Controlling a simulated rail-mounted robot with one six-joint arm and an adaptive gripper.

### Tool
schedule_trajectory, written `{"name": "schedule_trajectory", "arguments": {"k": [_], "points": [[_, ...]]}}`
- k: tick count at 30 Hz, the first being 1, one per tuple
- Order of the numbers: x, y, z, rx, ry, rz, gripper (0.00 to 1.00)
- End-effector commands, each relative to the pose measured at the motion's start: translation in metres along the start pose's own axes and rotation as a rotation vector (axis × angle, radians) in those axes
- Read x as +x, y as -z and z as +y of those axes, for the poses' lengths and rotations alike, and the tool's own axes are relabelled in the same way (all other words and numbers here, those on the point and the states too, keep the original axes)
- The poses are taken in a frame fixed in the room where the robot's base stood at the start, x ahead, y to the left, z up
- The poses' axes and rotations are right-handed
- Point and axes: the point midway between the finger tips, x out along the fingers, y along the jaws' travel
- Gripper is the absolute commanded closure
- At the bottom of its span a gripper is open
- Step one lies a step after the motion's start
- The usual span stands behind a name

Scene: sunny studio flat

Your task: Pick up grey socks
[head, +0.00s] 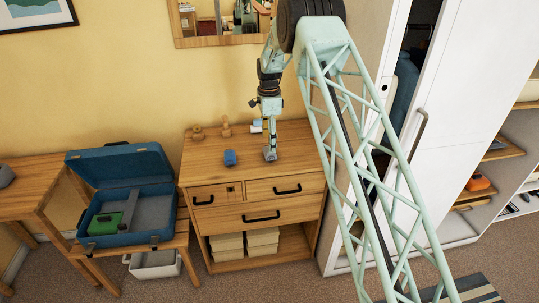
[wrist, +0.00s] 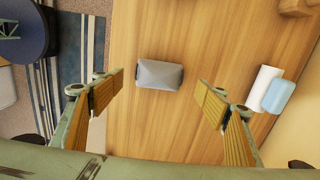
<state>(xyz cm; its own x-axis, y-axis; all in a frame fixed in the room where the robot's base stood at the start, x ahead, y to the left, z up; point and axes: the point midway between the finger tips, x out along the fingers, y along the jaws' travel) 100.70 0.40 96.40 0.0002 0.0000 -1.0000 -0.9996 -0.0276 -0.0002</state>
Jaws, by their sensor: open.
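The grey socks (wrist: 160,75) are a small folded grey bundle on the wooden dresser top. In the wrist view they lie just ahead of my gripper (wrist: 160,95), centred across the gap between its two spread fingers. The fingers are open with wood-coloured pads, and no finger visibly touches the bundle. In the head view my gripper (head: 269,146) points down over the right part of the dresser. A small greyish patch, seemingly the socks (head: 270,155), shows right at its tip, partly hidden by it.
A blue bundle (head: 230,157) lies left of my gripper on the dresser (head: 205,165). Wooden items (head: 197,133) stand at the back. A white roll (wrist: 262,88) and a light blue item (wrist: 280,95) lie near the wall. An open blue case (head: 150,205) stands left; a white wardrobe (head: 445,100) right.

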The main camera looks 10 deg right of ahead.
Motion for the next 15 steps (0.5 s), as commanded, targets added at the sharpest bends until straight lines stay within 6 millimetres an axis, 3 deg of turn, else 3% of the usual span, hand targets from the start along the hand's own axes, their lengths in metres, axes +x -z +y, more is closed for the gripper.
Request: {"name": "schedule_trajectory", "arguments": {"k": [4,15], "points": [[0.0090,0.0000,0.0001,0.000,0.000,0.000,0.33],[0.0103,0.0001,0.0002,0.000,0.000,0.000,0.33]]}}
